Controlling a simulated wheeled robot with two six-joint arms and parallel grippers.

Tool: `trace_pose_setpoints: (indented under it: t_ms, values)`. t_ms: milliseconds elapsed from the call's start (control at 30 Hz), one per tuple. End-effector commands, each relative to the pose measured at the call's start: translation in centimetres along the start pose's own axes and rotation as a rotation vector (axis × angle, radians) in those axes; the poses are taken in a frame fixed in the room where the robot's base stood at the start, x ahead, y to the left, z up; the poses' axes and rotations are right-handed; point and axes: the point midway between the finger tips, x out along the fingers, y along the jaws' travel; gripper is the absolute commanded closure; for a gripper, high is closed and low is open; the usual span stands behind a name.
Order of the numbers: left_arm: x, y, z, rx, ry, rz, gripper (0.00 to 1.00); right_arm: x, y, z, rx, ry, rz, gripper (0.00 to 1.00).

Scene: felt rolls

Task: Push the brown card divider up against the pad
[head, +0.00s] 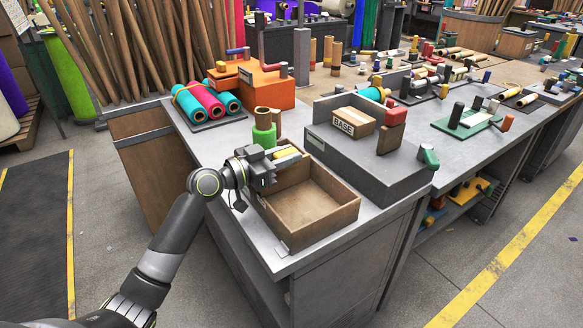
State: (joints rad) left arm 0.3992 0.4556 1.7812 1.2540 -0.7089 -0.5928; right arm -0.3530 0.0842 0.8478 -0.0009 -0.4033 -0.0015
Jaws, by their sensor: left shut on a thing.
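My left gripper (289,157) is over the back left end of an open brown tray (312,236) on the grey bench. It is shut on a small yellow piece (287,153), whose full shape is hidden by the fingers. The tray's visible floor is bare. I cannot clearly pick out the brown card divider or the pad; the arm and fingers cover the tray's back left corner. My right gripper is not in view.
A green roll (264,134) stands just behind the gripper. A grey block bearing a box marked BASE (353,121) and a red block (392,131) borders the tray on the right. Coloured rolls (209,101) and an orange box (266,86) stand farther back.

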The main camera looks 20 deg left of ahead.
Motion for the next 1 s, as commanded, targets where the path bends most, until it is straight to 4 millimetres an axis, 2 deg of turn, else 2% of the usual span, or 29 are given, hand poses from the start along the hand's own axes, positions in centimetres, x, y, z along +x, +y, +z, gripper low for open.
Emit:
trace_pose_setpoints:
  t_ms: [300, 333, 500, 833, 1000]
  values:
    - [0.0, -0.3, 0.0, -0.001, -0.001, -0.004, 1.00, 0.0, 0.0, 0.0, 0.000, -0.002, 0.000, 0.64]
    - [0.0, -0.3, 0.0, -0.001, -0.001, -0.004, 0.74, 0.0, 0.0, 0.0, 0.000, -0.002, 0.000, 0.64]
    - [0.0, -0.3, 0.0, -0.001, -0.001, -0.004, 0.53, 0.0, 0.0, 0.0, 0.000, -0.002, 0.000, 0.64]
    - [-0.3, -0.3, 0.0, 0.001, -0.001, -0.003, 0.53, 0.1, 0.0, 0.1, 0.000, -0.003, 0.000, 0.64]
    - [-2.3, -0.3, 0.2, 0.004, -0.004, -0.005, 0.53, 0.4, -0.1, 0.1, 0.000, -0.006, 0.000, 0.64]
